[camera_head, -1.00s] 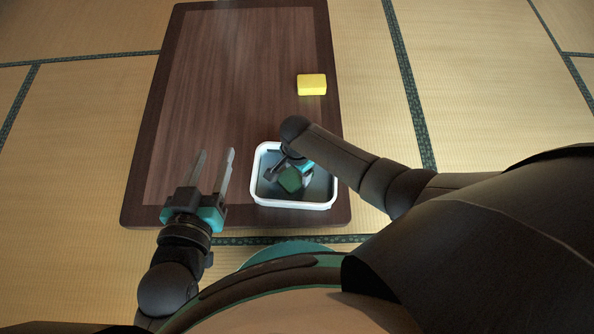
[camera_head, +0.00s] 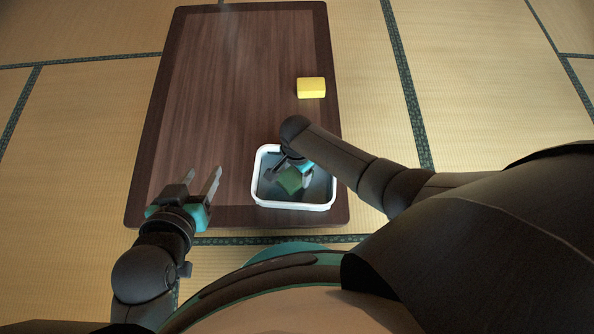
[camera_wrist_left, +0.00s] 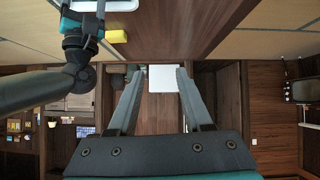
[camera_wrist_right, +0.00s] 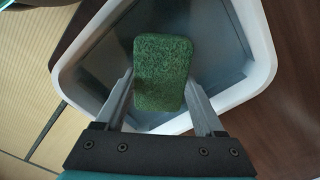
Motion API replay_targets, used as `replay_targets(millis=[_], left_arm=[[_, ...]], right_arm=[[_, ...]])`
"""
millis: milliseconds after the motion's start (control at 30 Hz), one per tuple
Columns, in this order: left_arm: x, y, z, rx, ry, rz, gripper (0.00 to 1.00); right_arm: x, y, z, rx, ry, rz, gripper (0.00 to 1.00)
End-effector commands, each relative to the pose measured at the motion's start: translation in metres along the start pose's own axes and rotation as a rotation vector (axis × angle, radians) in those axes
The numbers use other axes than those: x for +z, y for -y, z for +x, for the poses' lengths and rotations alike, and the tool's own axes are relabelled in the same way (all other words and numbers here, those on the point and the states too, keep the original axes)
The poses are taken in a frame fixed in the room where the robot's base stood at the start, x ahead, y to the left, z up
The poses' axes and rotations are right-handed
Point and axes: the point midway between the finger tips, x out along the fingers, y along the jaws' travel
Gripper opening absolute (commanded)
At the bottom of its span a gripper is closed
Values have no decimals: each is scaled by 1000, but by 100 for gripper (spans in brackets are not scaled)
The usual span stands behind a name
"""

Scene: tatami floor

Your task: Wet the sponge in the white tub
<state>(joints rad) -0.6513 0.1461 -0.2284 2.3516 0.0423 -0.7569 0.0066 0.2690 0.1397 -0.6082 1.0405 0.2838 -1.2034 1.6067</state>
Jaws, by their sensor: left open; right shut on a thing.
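The green sponge (camera_head: 290,180) is inside the white tub (camera_head: 296,206), between the fingers of my right gripper (camera_head: 283,171). The right wrist view shows the rough green face of the sponge (camera_wrist_right: 163,72) gripped at its sides, with the tub's white rim (camera_wrist_right: 262,60) around it. The tub's inside looks grey-blue; I cannot tell how deep the sponge sits in any water. My left gripper (camera_head: 204,170) is open and empty, left of the tub over the near left part of the table. Its spread fingers (camera_wrist_left: 160,72) show in the left wrist view.
The dark wooden table (camera_head: 225,90) stands on tatami, with the tub at its near right corner. A yellow block (camera_head: 311,88) lies near the table's right edge, beyond the tub. The table's middle and far left are clear.

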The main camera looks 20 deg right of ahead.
Motion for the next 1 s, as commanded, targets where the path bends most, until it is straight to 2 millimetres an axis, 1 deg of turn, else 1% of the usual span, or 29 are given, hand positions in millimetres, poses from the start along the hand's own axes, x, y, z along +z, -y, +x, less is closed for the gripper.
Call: replay_targets(millis=[33, 133, 567, 1000], left_arm=[[-1, 4, -3, -11, 32, 3, 50], [4, 11, -9, -31, 101, 6, 50], [21, 31, -28, -87, 307, 5, 50], [34, 48, -59, -145, 514, -14, 50]], right_arm=[[0, 0, -4, -1, 0, 0, 26], [0, 0, -8, -1, 0, 0, 26], [0, 0, -19, -1, 1, -1, 26], [0, 0, -31, -1, 1, 0, 26]])
